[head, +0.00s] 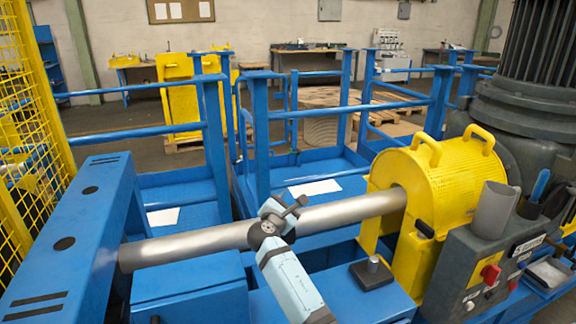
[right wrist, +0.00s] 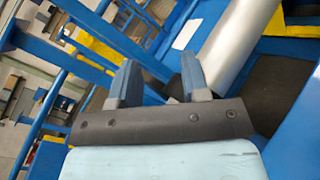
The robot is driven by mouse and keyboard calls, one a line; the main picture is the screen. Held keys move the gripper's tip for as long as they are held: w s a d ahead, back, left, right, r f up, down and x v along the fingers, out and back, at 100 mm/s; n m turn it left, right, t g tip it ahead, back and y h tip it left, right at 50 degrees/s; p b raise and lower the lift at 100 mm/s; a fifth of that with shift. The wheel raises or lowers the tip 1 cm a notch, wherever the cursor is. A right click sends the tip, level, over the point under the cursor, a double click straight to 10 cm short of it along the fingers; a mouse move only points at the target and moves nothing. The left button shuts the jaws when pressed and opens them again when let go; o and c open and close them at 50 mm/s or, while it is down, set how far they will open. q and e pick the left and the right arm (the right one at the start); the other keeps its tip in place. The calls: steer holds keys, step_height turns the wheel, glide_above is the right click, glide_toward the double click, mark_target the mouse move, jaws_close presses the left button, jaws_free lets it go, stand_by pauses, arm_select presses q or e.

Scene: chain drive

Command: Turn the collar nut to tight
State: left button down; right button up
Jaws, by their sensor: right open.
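I cannot make out a collar nut for certain in either view. A bare grey metal shaft (head: 345,212) runs from the blue beam on the left to the yellow guard on the right. My right gripper (head: 288,210) is in front of the middle of the shaft and covers part of it; I cannot tell whether it touches. In the right wrist view its two blue-grey fingers (right wrist: 159,60) stand apart with nothing between them, and the shaft (right wrist: 236,45) shows to the right of them. My left gripper is not in view.
A yellow guard (head: 440,185) with handles covers the shaft's right end. A grey control box (head: 465,270) with a red knob stands in front. A black block with a grey knob (head: 372,265) sits below the shaft. The blue beam (head: 75,235) is at left; blue railings (head: 215,140) stand behind.

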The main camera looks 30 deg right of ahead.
arm_select(q)
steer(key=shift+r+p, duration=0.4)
steer(key=shift+p, duration=0.4)
arm_select(e)
step_height(320, 180, up, 12)
